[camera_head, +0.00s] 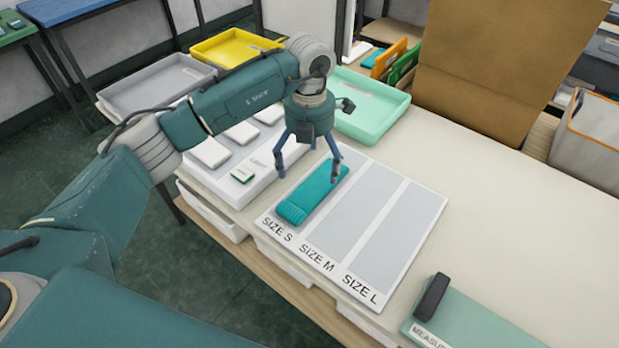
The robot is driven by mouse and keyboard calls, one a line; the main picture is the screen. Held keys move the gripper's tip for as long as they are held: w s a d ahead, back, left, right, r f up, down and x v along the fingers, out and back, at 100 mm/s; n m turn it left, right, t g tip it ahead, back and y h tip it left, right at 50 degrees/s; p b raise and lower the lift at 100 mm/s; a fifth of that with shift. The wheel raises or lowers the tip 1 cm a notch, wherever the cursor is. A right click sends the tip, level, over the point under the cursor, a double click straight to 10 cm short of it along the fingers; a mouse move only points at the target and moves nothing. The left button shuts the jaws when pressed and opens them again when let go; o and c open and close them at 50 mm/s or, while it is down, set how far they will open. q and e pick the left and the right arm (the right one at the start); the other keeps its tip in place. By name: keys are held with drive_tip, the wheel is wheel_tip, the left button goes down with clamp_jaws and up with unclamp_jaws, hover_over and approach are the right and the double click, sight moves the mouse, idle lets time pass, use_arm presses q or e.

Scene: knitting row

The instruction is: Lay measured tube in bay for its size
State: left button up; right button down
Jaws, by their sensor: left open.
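A teal knitted tube (312,192) lies flat in the SIZE S bay, the leftmost strip of a white board. The SIZE M bay (349,210) and the SIZE L bay (389,235) beside it are empty. My left gripper (308,172) is above the far part of the tube, pointing down with its fingers spread apart. It holds nothing; whether a fingertip touches the tube I cannot tell. My right gripper is not in view.
A green measuring board (475,325) with a dark block (431,296) is at the lower right. White pads lie left of the bays. Mint (366,106), yellow (232,47) and grey (157,83) trays stand behind. A brown panel rises at the back.

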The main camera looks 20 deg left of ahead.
use_arm(q)
wheel_tip(320, 180, up, 6)
drive_tip(key=shift+b, duration=0.45)
drive_tip(key=shift+s, duration=0.1)
